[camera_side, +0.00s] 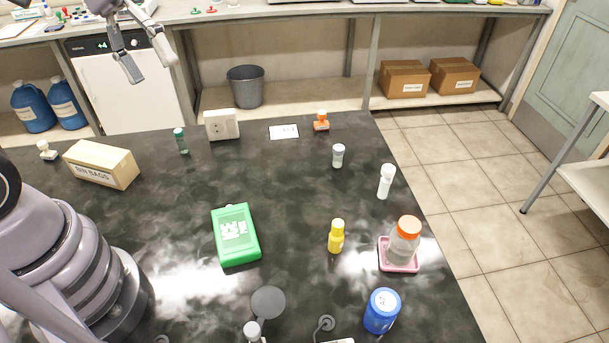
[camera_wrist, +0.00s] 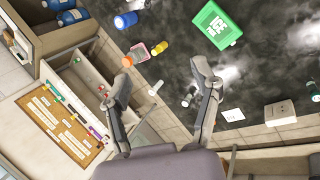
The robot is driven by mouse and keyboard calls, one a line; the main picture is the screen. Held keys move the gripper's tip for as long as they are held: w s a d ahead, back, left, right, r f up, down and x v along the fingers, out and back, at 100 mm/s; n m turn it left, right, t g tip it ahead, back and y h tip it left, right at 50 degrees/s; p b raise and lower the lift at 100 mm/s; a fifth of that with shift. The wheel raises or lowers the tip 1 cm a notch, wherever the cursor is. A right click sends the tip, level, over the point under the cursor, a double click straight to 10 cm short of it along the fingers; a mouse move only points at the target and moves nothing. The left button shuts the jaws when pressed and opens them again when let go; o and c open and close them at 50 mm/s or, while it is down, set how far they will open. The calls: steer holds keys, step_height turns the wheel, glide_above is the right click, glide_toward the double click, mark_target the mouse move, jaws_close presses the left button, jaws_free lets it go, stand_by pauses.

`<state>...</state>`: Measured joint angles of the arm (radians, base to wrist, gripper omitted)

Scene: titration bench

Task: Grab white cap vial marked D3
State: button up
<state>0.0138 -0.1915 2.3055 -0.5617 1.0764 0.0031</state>
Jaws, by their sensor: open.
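In the side view, a small vial with a pale cap (camera_side: 338,155) stands upright on the dark bench at the back right. A taller white-capped white container (camera_side: 386,182) stands to its right near the bench edge. Another white-capped item (camera_side: 252,332) is cut off at the bottom edge. No D3 mark is readable on any of them. My gripper (camera_side: 149,66) is open and empty, high at the upper left, well away from the vials. In the wrist view my open gripper (camera_wrist: 160,76) shows the white container (camera_wrist: 155,88) and the small vial (camera_wrist: 187,100) far beyond its fingers.
A green ice pack box (camera_side: 236,236), yellow bottle (camera_side: 336,237), orange-lidded jar (camera_side: 404,241) on a pink tray (camera_side: 399,266) and blue container (camera_side: 381,311) stand nearby. A green-capped vial (camera_side: 181,141), bin bags box (camera_side: 101,165) and orange stamp (camera_side: 321,121) stand farther back.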

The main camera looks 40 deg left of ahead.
steer(key=w+d+f+n+h, duration=0.5)
steer(key=w+d+f, duration=0.1)
steer(key=w, duration=0.3)
steer(key=w+d+f+n+h, duration=0.5)
steer(key=w+f, duration=0.1)
steer(key=w, duration=0.3)
steer(key=n+t, duration=0.9)
steer(key=n, duration=0.2)
glide_toward(389, 168)
steer(key=v, duration=0.3)
steer(key=shift+s+a+r, duration=0.2)
steer(key=shift+s, duration=0.2)
steer(key=shift+w+d+f, duration=0.15)
steer(key=shift+f, duration=0.1)
steer(key=x, duration=0.8)
steer(key=shift+f+x, duration=0.15)
steer(key=shift+x, duration=1.15)
steer(key=shift+f+x, duration=0.1)
steer(key=shift+x, duration=1.2)
steer(key=shift+w, duration=0.2)
steer(key=c, duration=1.1)
